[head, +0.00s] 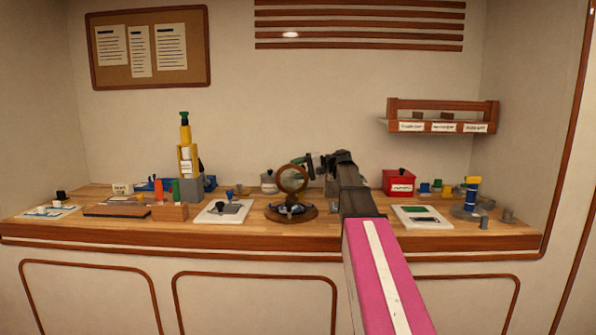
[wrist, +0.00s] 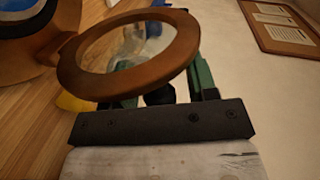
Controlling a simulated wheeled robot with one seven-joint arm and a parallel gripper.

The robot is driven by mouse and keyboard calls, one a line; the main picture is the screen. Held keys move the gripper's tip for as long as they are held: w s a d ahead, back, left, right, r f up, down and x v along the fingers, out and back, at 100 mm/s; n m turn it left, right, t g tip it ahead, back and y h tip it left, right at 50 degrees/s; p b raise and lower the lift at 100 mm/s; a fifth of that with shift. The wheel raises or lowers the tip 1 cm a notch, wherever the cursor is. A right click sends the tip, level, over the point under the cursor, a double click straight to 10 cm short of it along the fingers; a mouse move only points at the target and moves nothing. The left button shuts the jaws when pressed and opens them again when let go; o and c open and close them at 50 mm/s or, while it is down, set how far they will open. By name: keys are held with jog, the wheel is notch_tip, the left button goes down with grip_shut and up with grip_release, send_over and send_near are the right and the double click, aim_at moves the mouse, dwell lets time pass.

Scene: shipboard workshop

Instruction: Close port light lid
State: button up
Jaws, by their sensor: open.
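The port light (head: 291,212) stands on the bench, a round wooden base with a dark and blue middle. Its lid (head: 292,179), a brown ring with a clear pane, is raised upright at the back of the base. The lid also fills the upper middle of the wrist view (wrist: 84,84), with part of the base (wrist: 22,67) at upper left. My gripper (head: 306,162) is open and empty, just right of and behind the lid's top. In the wrist view its green fingers (wrist: 166,62) lie partly behind the ring and pane. I cannot tell whether they touch the lid.
A white tray (head: 222,212) lies left of the port light and a white board (head: 422,218) right of it. A grey jar (head: 269,184) and a red box (head: 398,183) stand behind. A wooden shelf (head: 442,126) hangs at right. Bench space before the port light is narrow.

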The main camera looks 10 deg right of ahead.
jog(key=c, duration=0.9)
jog(key=shift+c, duration=0.2)
jog(key=shift+s, duration=0.15)
